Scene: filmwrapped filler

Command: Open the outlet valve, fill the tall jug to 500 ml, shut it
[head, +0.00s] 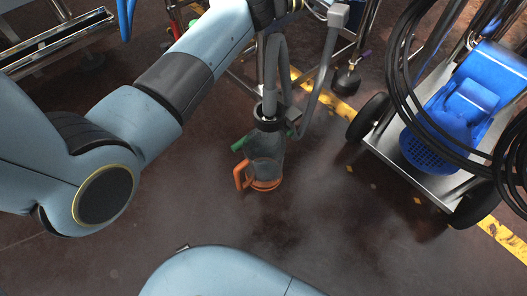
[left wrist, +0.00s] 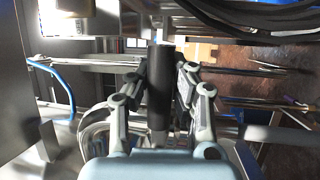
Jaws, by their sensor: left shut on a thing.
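The tall jug (head: 266,150) is grey and see-through, with an orange handle and orange base. It stands in the middle of the head view, under a grey hose end with a dark collar (head: 268,108). A green part (head: 241,144) shows beside the jug's upper left; I cannot tell whether it is a valve lever. I cannot read the jug's level or marks. My left gripper (left wrist: 160,78) is shut on a dark upright cylinder (left wrist: 159,105), between its two fingers in the left wrist view. The outlet valve is not clearly identifiable. My right gripper is out of view.
A wheeled steel cart with a blue pump (head: 465,108) and black hoses stands at the right. A steel frame (head: 55,42) is at the upper left. The dark floor (head: 345,225) in front of the jug is clear, with yellow marking stripes beyond.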

